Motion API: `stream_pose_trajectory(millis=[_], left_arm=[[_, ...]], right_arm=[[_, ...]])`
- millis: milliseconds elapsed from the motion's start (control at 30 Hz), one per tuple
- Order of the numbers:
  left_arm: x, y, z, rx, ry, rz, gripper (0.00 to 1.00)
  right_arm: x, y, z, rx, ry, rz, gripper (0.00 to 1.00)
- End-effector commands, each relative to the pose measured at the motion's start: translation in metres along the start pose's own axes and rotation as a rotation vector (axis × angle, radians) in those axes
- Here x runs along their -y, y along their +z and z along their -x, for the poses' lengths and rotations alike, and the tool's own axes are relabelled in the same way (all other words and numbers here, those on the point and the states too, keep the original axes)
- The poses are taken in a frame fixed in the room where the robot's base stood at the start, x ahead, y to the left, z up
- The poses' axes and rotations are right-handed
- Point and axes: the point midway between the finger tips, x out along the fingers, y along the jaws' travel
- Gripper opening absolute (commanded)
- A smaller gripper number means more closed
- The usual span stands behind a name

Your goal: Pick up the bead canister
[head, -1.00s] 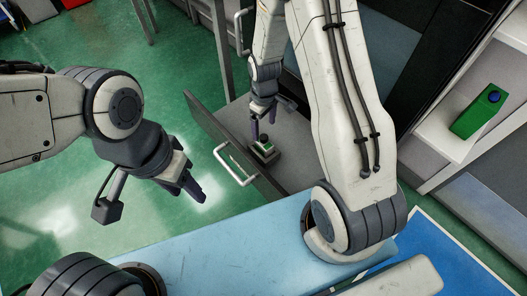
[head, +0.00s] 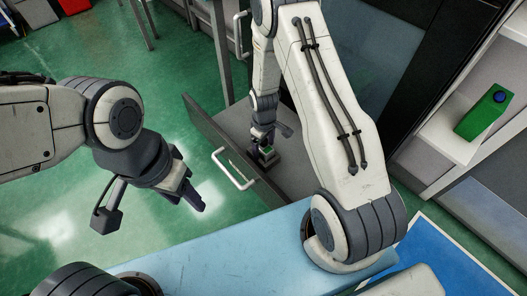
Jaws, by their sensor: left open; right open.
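My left gripper (head: 193,192) is open and empty over the green floor, left of the drawer.
The open drawer (head: 295,175) has a front panel with a white handle (head: 234,170). A green box (head: 485,115) with a blue knob sits on a pale shelf at the right. A dark cabinet stands behind the drawer. The green floor at the left is mostly clear.

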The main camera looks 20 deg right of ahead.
Motion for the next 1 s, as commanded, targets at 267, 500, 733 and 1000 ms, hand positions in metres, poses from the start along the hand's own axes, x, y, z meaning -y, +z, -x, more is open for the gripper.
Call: stream_pose_trajectory(millis=[267,500,733,1000], left_arm=[[0.000,0.000,0.000,0.000,0.000,0.000,0.50],[0.000,0.000,0.000,0.000,0.000,0.000,0.50],[0.000,0.000,0.002,0.000,0.000,0.000,0.50],[-0.001,-0.001,0.013,0.000,0.000,0.000,0.50]], right_arm=[[0.000,0.000,0.001,0.000,0.000,0.000,0.17],[0.000,0.000,0.001,0.000,0.000,0.001,0.00],[0.000,0.000,0.007,-0.001,0.001,0.002,0.00],[-0.001,-0.001,0.046,-0.003,0.003,0.003,0.00]])
